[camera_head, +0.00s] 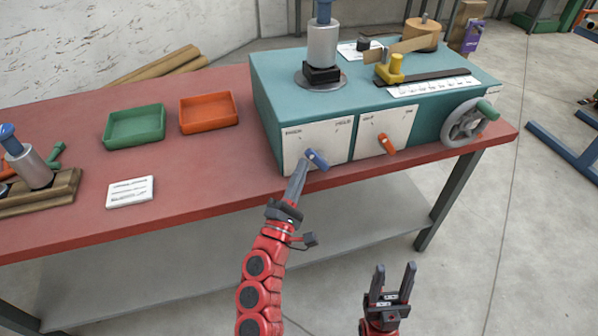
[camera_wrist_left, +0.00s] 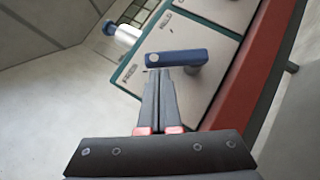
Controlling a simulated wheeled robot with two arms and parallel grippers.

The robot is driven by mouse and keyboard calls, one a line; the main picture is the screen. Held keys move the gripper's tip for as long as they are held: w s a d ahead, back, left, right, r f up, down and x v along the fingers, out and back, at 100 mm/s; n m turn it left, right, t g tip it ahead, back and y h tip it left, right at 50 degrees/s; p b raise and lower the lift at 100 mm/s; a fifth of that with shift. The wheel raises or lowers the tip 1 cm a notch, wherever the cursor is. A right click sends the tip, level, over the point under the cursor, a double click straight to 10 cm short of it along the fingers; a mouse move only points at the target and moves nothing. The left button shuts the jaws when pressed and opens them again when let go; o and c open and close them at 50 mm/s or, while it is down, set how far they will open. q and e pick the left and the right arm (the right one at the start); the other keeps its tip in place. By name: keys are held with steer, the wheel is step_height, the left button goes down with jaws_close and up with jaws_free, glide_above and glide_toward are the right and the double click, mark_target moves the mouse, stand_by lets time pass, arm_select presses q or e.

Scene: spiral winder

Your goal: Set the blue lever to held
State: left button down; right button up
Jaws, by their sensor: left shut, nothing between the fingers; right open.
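The blue lever (camera_head: 317,160) sits on the left white panel (camera_head: 300,139) on the front of the teal machine (camera_head: 262,92). In the left wrist view the blue lever (camera_wrist_left: 178,58) lies across just beyond my fingertips. My left gripper (camera_head: 302,165) is shut and empty, its tips at the lever's left side; I cannot tell whether they touch it. It also shows in the left wrist view (camera_wrist_left: 158,72). My right gripper (camera_head: 393,268) is open and empty, low in front of the table.
An orange lever (camera_head: 387,144) is on the neighbouring panel, with a handwheel (camera_head: 465,122) further right. A green tray (camera_head: 134,125), an orange tray (camera_head: 208,111) and a white card (camera_head: 130,191) lie on the red table (camera_head: 215,185). The floor in front is clear.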

mark_target(311, 154)
arm_select(q)
steer(key=r+m+g+p, duration=0.1)
steer(key=m+p, duration=0.1)
steer(key=p, duration=0.4)
steer(key=d+r+m+g+p, duration=0.1)
steer(key=r+m+g+p, duration=0.1)
steer(key=p, duration=0.4)
steer(key=d+r+m+g+p, duration=0.1)
steer(key=r+m+g+p, duration=0.1)
steer(key=p, duration=0.4)
steer(key=shift+w+d+m, duration=0.1)
steer(key=shift+w+m, duration=0.2)
steer(key=shift+w, duration=0.05)
steer(key=shift+w+d+f+m+g+y+p, duration=0.15)
steer(key=shift+d+m+g+y+p, duration=0.4)
steer(key=shift+p, duration=1.7)
steer(key=shift+w+d+m+g+y+p, duration=0.35)
steer(key=shift+d+m+g+p, duration=0.3)
steer(key=shift+p, duration=1.65)
steer(key=shift+w+d+f+m+g+y+p, duration=0.1)
steer(key=shift+d+m+g+y+p, duration=0.45)
steer(key=shift+p, duration=1.7)
steer(key=shift+d, duration=0.1)
steer(key=shift+r, duration=0.1)
